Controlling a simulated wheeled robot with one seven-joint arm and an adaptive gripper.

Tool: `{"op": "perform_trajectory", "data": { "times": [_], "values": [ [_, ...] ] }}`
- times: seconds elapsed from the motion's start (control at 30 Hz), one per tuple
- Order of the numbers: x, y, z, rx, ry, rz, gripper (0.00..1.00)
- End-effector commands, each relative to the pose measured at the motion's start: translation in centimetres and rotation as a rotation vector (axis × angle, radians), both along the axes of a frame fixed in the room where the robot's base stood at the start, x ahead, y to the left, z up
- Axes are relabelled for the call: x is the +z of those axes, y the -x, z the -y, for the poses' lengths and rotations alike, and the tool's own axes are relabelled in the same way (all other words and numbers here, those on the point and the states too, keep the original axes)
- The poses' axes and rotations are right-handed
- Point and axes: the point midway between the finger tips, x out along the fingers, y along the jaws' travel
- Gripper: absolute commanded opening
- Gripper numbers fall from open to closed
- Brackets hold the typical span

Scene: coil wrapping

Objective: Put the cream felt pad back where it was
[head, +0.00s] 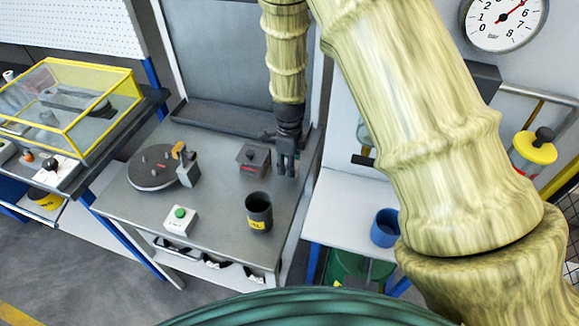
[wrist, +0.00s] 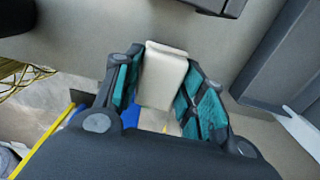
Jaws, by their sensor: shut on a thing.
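My gripper (head: 287,168) hangs low over the right part of the grey workbench (head: 225,205), to the right of a small dark box (head: 253,158). In the wrist view its two teal-lined fingers are closed on the cream felt pad (wrist: 164,75), a pale block that sticks out past the fingertips. The pad cannot be made out in the head view. Whether it touches the bench cannot be told.
A round dark turntable (head: 152,171) stands at the bench's left. A dark cup (head: 259,212) with a yellow label and a green-button box (head: 180,219) stand nearer the front. A blue mug (head: 385,228) sits on the white table at right.

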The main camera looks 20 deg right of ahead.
Motion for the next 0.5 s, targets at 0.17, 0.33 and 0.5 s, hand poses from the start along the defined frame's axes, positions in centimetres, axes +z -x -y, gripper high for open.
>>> {"op": "perform_trajectory", "data": {
  "times": [0.17,0.33,0.5],
  "values": [
    [-1.8,0.1,0.0,-0.001,-0.001,-0.003,0.14],
    [-2.6,0.1,0.0,0.000,0.000,-0.002,0.14],
    [-2.6,0.0,0.0,0.000,-0.001,-0.001,0.14]
  ]
}}
